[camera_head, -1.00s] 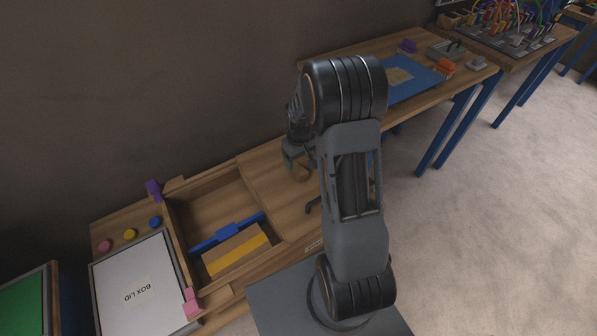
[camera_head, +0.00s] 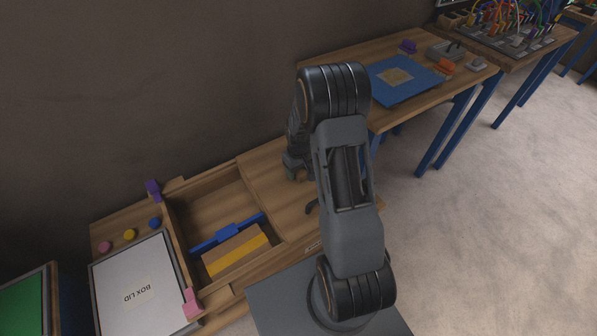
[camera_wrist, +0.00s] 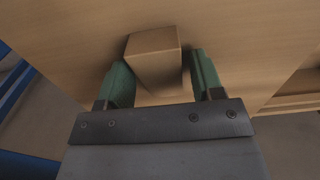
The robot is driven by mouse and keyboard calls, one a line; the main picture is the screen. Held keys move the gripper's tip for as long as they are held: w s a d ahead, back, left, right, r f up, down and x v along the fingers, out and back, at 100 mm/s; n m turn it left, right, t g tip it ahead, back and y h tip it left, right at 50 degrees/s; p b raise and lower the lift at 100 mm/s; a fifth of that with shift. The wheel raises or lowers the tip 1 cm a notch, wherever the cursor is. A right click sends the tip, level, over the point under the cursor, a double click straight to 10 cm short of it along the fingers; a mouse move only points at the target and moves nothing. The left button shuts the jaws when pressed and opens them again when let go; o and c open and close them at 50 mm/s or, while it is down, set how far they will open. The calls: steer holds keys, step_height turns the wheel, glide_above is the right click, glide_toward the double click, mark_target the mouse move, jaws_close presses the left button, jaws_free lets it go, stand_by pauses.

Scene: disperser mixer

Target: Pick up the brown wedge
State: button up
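The brown wedge (camera_wrist: 153,58) is in the wrist view, a plain wooden block on the wooden table top. My gripper (camera_wrist: 160,80) has its two green fingers on either side of it. A narrow gap shows between the wedge and the right finger; the left finger is very close to the wedge, and I cannot tell if it touches. The gripper looks open around the wedge. In the head view my gripper (camera_head: 297,168) is low over the table, largely dark, and the wedge is hidden or too small to tell there.
Left of my gripper is an open wooden box (camera_head: 210,197) holding a blue bar and a wood-and-yellow block (camera_head: 236,250). A white box lid (camera_head: 138,290) lies further left. A blue mat (camera_head: 404,82) lies on the table behind my arm, to the right.

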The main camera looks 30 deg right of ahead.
steer(key=c, duration=0.7)
steer(key=shift+c, duration=0.2)
